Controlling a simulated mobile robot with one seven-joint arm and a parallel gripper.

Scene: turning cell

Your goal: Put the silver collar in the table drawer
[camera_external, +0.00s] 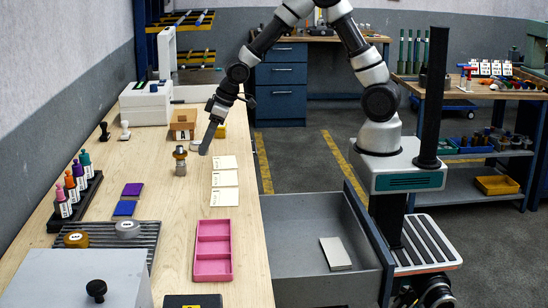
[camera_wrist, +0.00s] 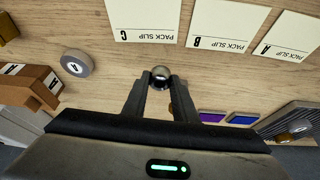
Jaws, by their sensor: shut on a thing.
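My gripper (camera_wrist: 160,82) is shut on a small round shiny silver piece (camera_wrist: 160,74) at its fingertips. I cannot tell whether this is the silver collar. In the external view my gripper (camera_external: 205,148) points down, low over the table, left of the pack slips; the held piece does not show clearly there. A labelled silver disc (camera_external: 128,228) lies on a ribbed tray (camera_external: 146,241) beside a brass one (camera_external: 76,239). A grey disc marked A (camera_wrist: 77,63) lies near a cardboard box. The table drawer (camera_external: 297,262) is pulled open with a pale block (camera_external: 335,254) inside.
A brass-topped steel piece (camera_external: 180,160) stands just left of my gripper. Pack slips (camera_external: 225,179), a pink divided tray (camera_external: 213,250), purple and blue tiles (camera_external: 133,189) and a bottle rack (camera_external: 76,203) are around. The cardboard box (camera_external: 183,125) is behind. Bare wood lies between.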

